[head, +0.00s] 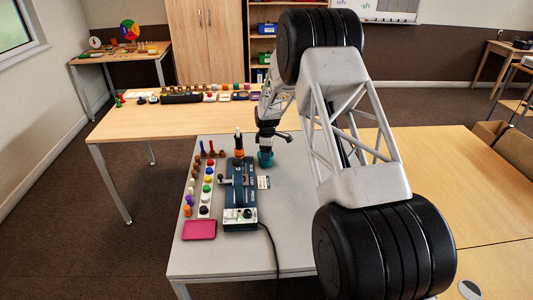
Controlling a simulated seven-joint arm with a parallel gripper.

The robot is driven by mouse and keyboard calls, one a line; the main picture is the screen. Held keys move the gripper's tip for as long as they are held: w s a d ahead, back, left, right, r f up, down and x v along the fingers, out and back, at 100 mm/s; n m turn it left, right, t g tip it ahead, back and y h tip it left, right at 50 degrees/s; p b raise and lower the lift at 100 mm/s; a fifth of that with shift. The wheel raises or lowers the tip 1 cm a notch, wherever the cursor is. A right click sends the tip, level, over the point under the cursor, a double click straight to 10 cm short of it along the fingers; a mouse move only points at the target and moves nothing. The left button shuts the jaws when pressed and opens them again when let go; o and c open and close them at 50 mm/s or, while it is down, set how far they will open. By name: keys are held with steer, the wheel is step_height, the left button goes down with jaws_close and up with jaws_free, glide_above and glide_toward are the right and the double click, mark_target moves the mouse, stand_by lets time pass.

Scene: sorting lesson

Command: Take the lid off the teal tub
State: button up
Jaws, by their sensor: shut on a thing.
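The teal tub (265,160) is small in the head view and stands on the grey table, right of the blue-grey device. My gripper (266,150) points down right above it, with its fingers at the top of the tub. The gripper is shut on what appears to be the tub's lid, but the fingers and the lid itself are too small and too covered to make out. I cannot tell whether the lid is still seated on the tub or lifted slightly.
A blue-grey device (239,185) with a cable stands left of the tub. A small white card (263,182) lies in front of the tub. Several coloured pegs stand along a white strip (205,197) at left. A pink tray (199,230) lies at front left. The table's front right is clear.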

steer(key=shift+r, duration=0.6)
step_height(320, 180, up, 2)
steer(key=shift+r, duration=0.15)
steer(key=s+d+r, duration=0.1)
steer(key=s, duration=1.5)
steer(key=shift+d, duration=0.3)
steer(key=s+f, duration=0.1)
steer(key=s, duration=0.7)
steer(key=s+f, duration=0.1)
steer(key=s, duration=0.7)
steer(key=s+d+f, duration=0.1)
steer(key=s+f, duration=0.1)
steer(key=s, duration=0.7)
steer(key=shift+f, duration=0.1)
steer(key=shift+w, duration=0.15)
steer(key=w, duration=0.5)
steer(key=w+a+f, duration=0.1)
steer(key=w, duration=0.4)
steer(key=w+a, duration=0.1)
steer(key=w, duration=0.3)
steer(key=shift+w+f, duration=0.2)
steer(key=shift+w, duration=0.2)
